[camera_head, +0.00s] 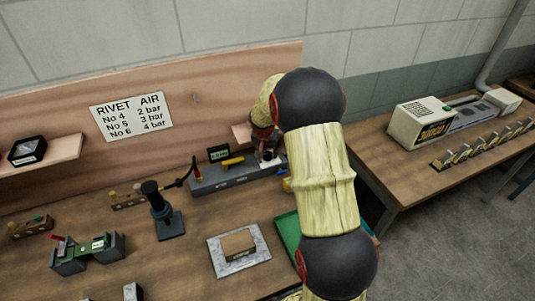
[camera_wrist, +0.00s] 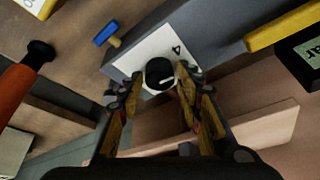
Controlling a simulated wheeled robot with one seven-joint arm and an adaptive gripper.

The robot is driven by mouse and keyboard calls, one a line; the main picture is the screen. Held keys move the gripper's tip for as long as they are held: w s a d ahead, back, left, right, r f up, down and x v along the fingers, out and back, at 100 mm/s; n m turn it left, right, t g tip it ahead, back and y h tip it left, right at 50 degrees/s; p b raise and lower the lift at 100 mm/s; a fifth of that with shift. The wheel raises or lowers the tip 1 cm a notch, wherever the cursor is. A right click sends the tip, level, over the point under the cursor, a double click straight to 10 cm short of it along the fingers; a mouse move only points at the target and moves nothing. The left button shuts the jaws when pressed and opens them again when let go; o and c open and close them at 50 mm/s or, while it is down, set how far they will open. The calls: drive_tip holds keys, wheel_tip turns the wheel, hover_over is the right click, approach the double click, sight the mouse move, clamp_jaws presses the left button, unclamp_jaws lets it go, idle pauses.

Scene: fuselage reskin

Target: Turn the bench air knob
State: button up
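The black air knob (camera_wrist: 160,72) with a white pointer line sits on a white dial plate (camera_wrist: 183,45) marked with a 4, on the grey bench unit (camera_head: 232,179). In the wrist view my gripper (camera_wrist: 156,82) has its two fingers on either side of the knob. The right fingertip looks close to the knob and a small gap shows at the left; contact cannot be told. In the head view my gripper (camera_head: 266,143) is at the right end of the unit, and my arm hides part of it.
A small display (camera_head: 219,153) and a yellow bar (camera_head: 233,162) are on the unit left of my gripper. A blue-handled valve (camera_wrist: 107,34) is close to the dial. A black post (camera_head: 160,208) and a green tray (camera_head: 287,237) stand nearby. A sign (camera_head: 131,116) lists rivet air pressures.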

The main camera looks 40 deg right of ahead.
drive_tip(key=c, duration=0.3)
drive_tip(key=c, duration=0.5)
drive_tip(key=p, duration=0.1)
drive_tip(key=n+p, duration=0.1)
drive_tip(key=p, duration=0.1)
drive_tip(key=shift+s+r+n+y, duration=0.1)
drive_tip(key=shift+r+n+y, duration=0.15)
drive_tip(key=shift+n+y, duration=0.05)
drive_tip(key=shift+c, duration=0.2)
drive_tip(key=shift+f+n+t+y+p, duration=0.25)
drive_tip(key=shift+n+p, duration=0.35)
drive_tip(key=shift+p, duration=0.5)
drive_tip(key=o, duration=0.8)
drive_tip(key=shift+o, duration=0.2)
drive_tip(key=v, duration=1.2)
